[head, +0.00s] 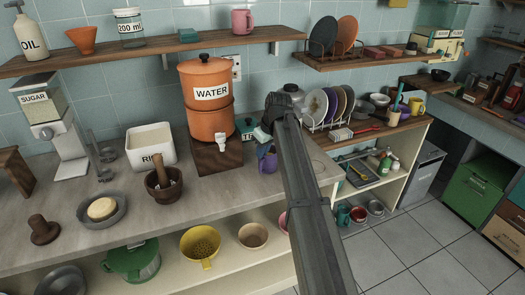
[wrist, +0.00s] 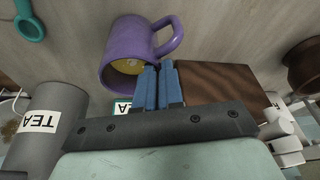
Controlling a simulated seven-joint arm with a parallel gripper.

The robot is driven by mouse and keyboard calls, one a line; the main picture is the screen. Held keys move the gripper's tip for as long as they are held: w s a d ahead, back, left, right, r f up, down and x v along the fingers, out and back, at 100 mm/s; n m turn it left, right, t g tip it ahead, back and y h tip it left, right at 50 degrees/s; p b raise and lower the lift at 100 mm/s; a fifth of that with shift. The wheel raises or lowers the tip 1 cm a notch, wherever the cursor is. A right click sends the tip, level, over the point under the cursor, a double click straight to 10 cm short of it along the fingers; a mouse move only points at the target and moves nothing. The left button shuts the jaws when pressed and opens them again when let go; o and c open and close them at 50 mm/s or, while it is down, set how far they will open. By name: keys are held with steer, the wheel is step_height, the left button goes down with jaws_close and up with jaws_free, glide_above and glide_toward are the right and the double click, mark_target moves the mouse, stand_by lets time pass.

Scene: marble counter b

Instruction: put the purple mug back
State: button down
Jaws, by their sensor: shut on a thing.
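The purple mug (head: 268,162) is at the counter's edge, just right of the brown stand of the water dispenser, partly hidden by my arm. In the wrist view the purple mug (wrist: 128,42) shows its handle and a yellowish inside. My gripper (wrist: 160,70) has its blue fingers close together at the mug's rim, near the handle, shut on the mug. In the head view my gripper (head: 264,147) is above the mug, and its fingers are hard to make out. I cannot tell whether the mug's base touches the counter.
The orange water dispenser (head: 208,105) stands close on the left. A grey TEA canister (wrist: 45,125) is near the gripper. A dish rack with plates (head: 328,105) and a yellow mug (head: 416,106) are to the right. A pink mug (head: 242,21) is on the upper shelf.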

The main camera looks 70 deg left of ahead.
steer(key=shift+f, duration=0.1)
steer(key=c, duration=1.3)
jaws_free()
steer(key=shift+o, duration=0.2)
steer(key=v, duration=1.2)
